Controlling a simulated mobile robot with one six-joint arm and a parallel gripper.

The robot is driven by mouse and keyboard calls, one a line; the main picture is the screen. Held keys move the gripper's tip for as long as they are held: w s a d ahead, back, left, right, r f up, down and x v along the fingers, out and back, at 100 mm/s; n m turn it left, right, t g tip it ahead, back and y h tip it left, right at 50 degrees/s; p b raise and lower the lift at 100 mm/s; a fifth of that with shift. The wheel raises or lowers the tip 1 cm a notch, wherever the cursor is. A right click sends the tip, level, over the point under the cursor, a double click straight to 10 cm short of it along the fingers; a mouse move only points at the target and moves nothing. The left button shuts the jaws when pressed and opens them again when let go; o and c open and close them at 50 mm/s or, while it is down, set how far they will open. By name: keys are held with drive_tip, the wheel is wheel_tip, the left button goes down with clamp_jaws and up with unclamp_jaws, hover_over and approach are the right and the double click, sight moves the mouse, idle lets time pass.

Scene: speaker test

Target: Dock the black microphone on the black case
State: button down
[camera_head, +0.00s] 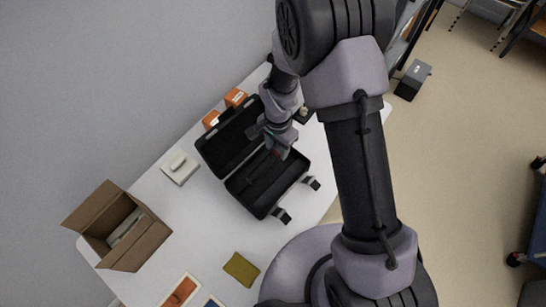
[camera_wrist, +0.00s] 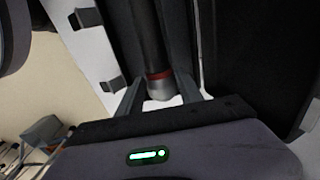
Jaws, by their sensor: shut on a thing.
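The black case (camera_head: 262,205) lies open on the white table in the head view, its lid (camera_head: 215,150) tilted back toward the wall. My gripper (camera_head: 277,149) is over the case's upper right part. In the wrist view my gripper (camera_wrist: 160,95) is shut on the black microphone (camera_wrist: 147,35), which has a red ring and a silvery end between the fingers. The microphone's dark body runs away from the fingers over the dark case. I cannot tell whether it touches the case floor. In the head view the microphone is mostly hidden by my gripper.
An open cardboard box (camera_head: 143,243) stands at the table's left end. A white device (camera_head: 180,168) and orange boxes (camera_head: 235,98) sit near the wall. A yellow-green cloth (camera_head: 241,269) and pictures (camera_head: 181,292) lie at the front. Bare table (camera_head: 190,225) lies left of the case.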

drive_tip(key=f, duration=0.3)
drive_tip(key=f+b, duration=0.1)
drive_tip(key=f, duration=0.2)
drive_tip(key=f+b, duration=0.1)
drive_tip(key=f, duration=0.2)
drive_tip(key=shift+s+f, duration=0.25)
drive_tip(key=shift+f, duration=0.15)
drive_tip(key=shift+r, duration=0.15)
drive_tip(key=shift+b, duration=0.3)
drive_tip(key=c, duration=0.8)
unclamp_jaws()
drive_tip(key=shift+o, duration=0.2)
